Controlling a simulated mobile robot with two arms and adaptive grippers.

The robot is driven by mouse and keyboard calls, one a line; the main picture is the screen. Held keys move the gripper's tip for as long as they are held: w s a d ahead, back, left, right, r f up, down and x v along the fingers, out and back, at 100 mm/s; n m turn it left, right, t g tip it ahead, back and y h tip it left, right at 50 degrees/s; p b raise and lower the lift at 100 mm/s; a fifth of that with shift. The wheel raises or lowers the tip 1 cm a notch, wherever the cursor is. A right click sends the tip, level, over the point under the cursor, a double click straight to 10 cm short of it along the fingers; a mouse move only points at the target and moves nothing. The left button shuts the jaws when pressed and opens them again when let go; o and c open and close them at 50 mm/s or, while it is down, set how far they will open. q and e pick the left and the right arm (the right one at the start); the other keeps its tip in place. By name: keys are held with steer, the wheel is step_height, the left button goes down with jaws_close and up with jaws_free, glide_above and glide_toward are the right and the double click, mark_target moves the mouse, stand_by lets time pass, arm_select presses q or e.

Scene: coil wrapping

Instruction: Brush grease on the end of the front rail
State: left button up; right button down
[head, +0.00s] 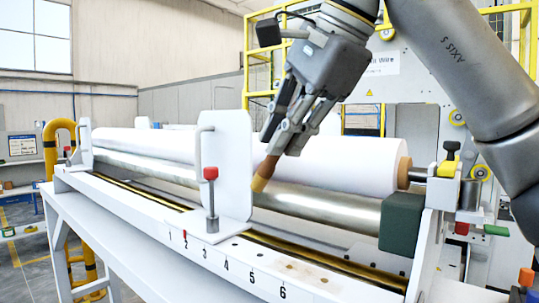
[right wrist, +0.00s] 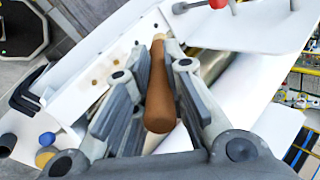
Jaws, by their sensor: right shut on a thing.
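My right gripper (head: 283,140) is shut on a brush (head: 264,175) with a brown handle and a tan tip. It holds the brush tip-down and tilted, beside the upright white plate and in front of the white roll. The front rail (head: 300,249) is a brass-coloured strip along the front of the machine, below and apart from the brush. Its right end (head: 392,282) lies below the green block. My left gripper is not in view.
The upright white plate (head: 228,165) with a red-knobbed clamp (head: 211,190) stands close left of the brush. The white roll (head: 350,165) and steel roller (head: 320,206) lie behind. A dark green block (head: 401,222) is at right. Brown smudges mark the numbered white ledge (head: 225,258).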

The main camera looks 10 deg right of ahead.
steer(key=shift+g+y, duration=0.3)
steer(key=shift+g, duration=0.1)
steer(key=f, duration=0.1)
steer(key=d+f, duration=0.2)
steer(key=f, duration=0.1)
steer(key=shift+w+d, duration=0.1)
steer(key=shift+w, duration=0.1)
